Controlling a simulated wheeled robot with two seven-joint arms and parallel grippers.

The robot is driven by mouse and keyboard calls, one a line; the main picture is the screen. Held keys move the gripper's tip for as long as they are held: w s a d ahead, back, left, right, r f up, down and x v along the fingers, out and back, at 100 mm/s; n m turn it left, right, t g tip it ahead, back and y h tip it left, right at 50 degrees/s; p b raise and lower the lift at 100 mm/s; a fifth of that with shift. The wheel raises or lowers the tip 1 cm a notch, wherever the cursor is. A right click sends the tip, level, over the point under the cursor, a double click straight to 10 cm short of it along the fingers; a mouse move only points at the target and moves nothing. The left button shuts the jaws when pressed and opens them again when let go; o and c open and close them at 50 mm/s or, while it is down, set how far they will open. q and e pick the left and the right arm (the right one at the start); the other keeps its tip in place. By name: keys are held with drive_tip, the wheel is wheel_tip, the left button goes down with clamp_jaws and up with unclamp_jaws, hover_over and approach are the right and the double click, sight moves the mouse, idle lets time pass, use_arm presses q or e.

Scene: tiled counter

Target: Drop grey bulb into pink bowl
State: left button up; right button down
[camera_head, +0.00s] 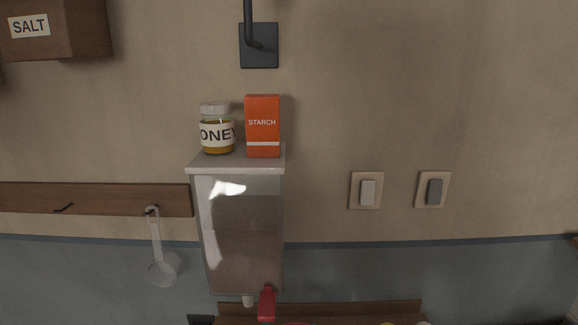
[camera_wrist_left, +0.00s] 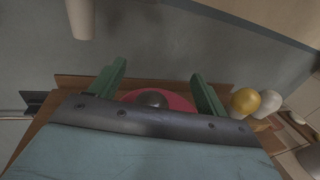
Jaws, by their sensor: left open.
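The pink bowl (camera_wrist_left: 183,102) shows in the left wrist view, partly hidden behind the body of my left gripper. A dark grey rounded thing, apparently the grey bulb (camera_wrist_left: 151,98), shows within the bowl's outline. Its lower part is hidden, and I cannot tell whether it rests in the bowl. My left gripper (camera_wrist_left: 158,70) is open, its two green fingers spread to either side of the bowl and bulb in the picture, and it holds nothing that I can see. My right gripper is in neither view.
A yellow bulb (camera_wrist_left: 245,101) and a white bulb (camera_wrist_left: 269,102) sit right of the left gripper. A wall dispenser (camera_head: 240,235) with a red lever (camera_head: 266,303) holds a honey jar (camera_head: 217,130) and a starch box (camera_head: 262,126) on top. A ladle (camera_head: 161,262) hangs left.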

use_arm(q)
drive_tip(key=b+v, duration=0.1)
drive_tip(key=v, duration=1.1)
drive_tip(key=shift+s+b, duration=0.25)
drive_tip(key=shift+b, duration=0.15)
